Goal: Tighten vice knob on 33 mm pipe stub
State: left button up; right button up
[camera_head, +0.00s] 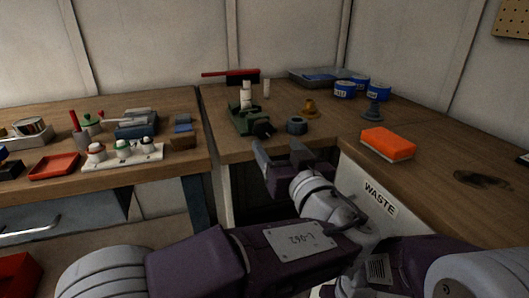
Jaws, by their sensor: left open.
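A small green vice (243,121) stands near the front edge of the middle bench. A pale, upright pipe stub (246,97) stands at the vice. A dark knob (263,129) shows on the vice's front right side. My left gripper (281,158) is open and empty, its fingers pointing up the picture. It is just below and right of the vice in the picture, apart from the knob. My right gripper is not in view. I cannot tell from here how tightly the stub is held.
A dark ring-shaped part (296,126) sits right of the vice, with a brass-coloured part (309,108) behind it. An orange sponge (387,143) lies on the right bench above the WASTE label (381,197). Blue cans (345,89) stand at the back.

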aim_at(266, 131)
pick_arm(q)
jog(key=x, duration=0.9)
jog(key=shift+w, duration=0.1)
jog(key=shift+c, duration=0.3)
jog(key=c, duration=1.3)
jog(key=shift+f+m+b, duration=0.15)
jog(key=shift+m+b, duration=0.65)
jog(key=shift+b, duration=0.2)
jog(key=shift+m+b, duration=0.45)
jog(key=shift+m, duration=0.35)
jog(key=m, duration=0.3)
jog(key=shift+b, duration=0.4)
jog(key=shift+d+m, duration=0.1)
jog(key=shift+m, duration=0.4)
